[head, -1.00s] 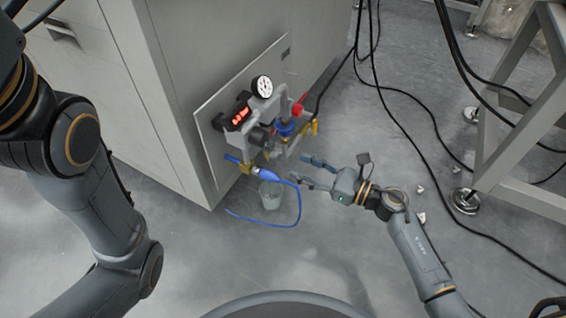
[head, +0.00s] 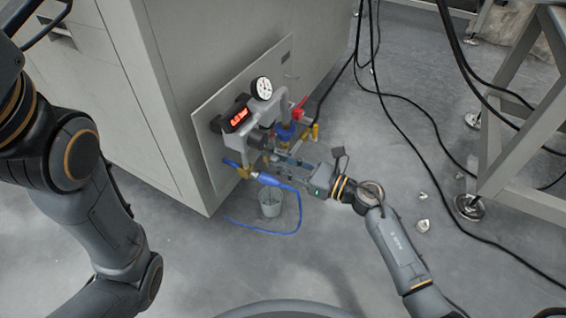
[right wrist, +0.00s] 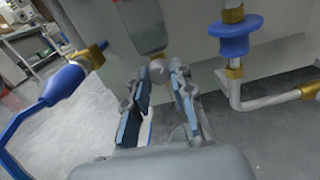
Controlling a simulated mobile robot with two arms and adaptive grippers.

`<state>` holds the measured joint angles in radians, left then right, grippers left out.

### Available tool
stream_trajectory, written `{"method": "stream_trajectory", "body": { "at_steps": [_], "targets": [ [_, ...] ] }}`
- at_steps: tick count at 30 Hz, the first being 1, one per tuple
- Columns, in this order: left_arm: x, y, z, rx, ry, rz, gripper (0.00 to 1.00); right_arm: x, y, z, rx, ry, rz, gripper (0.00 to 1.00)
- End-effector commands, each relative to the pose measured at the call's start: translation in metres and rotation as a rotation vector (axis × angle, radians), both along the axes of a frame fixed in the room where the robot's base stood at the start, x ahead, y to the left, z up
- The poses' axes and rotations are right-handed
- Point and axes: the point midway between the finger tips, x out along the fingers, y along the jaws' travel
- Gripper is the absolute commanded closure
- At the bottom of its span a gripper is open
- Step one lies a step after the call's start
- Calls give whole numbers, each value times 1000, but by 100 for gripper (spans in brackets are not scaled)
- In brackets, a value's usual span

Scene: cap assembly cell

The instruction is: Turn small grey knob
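The small grey knob (right wrist: 157,70) shows in the right wrist view. It is round and light grey, at the lower end of a grey translucent cylinder (right wrist: 143,28). My right gripper (right wrist: 155,80) is open, with its two blue-padded fingers on either side of the knob; I cannot tell whether they touch it. In the head view my right gripper (head: 284,168) reaches left to the lower part of the pipe assembly, and I cannot make out the knob there. My left arm is at the left of the head view, but its gripper is out of view.
The assembly's panel (head: 208,108) carries a round gauge (head: 262,88) and a red display (head: 239,117). A blue fitting (right wrist: 63,84) and a blue valve part (right wrist: 235,36) flank my right gripper. Black cables (head: 425,120) lie on the floor.

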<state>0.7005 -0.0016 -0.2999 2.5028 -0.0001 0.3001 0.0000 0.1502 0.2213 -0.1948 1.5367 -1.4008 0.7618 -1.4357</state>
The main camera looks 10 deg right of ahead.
Motion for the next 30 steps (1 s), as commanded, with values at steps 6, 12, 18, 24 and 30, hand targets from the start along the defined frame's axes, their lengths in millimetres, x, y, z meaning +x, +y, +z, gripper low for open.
{"method": "stream_trajectory", "body": {
  "at_steps": [6, 12, 18, 24, 30],
  "targets": [
    [3, -1, 11, 1, 7, 0, 11, 0, 0, 4, 36, 54, 2, 100],
    [4, -1, 33, 1, 8, 0, 11, 0, 0, 4, 170, 241, 1, 100],
    [3, -1, 35, 1, 5, 1, 11, 0, 0, 0, 220, 305, 1, 100],
    [2, -1, 34, 1, 4, 0, 11, 0, 0, 0, 220, 302, 1, 100],
    [0, 0, 34, 1, 1, 1, 11, 0, 0, 0, 219, 302, 0, 53]
  ]
}}
